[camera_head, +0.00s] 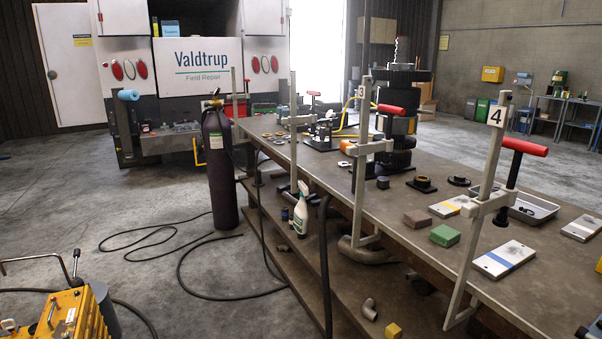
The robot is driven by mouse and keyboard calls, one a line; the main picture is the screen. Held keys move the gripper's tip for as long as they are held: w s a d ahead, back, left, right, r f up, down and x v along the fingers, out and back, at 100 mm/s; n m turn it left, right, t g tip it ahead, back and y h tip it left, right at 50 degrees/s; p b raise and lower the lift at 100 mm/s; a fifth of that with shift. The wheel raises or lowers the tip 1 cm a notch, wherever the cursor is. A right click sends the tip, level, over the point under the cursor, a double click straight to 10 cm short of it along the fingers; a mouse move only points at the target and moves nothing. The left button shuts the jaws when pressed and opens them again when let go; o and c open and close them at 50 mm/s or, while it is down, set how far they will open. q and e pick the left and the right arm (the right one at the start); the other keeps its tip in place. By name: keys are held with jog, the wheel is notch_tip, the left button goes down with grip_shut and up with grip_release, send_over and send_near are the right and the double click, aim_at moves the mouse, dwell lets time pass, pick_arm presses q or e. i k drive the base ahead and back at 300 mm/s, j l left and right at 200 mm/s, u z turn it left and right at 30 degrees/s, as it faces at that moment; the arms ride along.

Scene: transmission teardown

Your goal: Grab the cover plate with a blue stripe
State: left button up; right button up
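A flat white cover plate with a blue stripe (504,259) lies on the workbench near its front edge, to the right of the clamp stand marked 4. A similar pale plate with a yellow stripe (449,206) lies farther back. Another pale plate (582,228) lies near the right edge of the picture; its stripe colour is hard to tell. I cannot make out either of my grippers in the head view.
Clamp stand 4 (487,190) with a red handle rises just left of the blue-striped plate. A green block (445,235), a brown block (417,219) and a grey tray (530,207) are nearby. Hoses and a dark gas cylinder (217,165) stand on the floor side.

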aim_at(508, 256)
jog(key=z, duration=1.35)
jog(key=i+j+z, duration=0.1)
jog(key=i, duration=0.8)
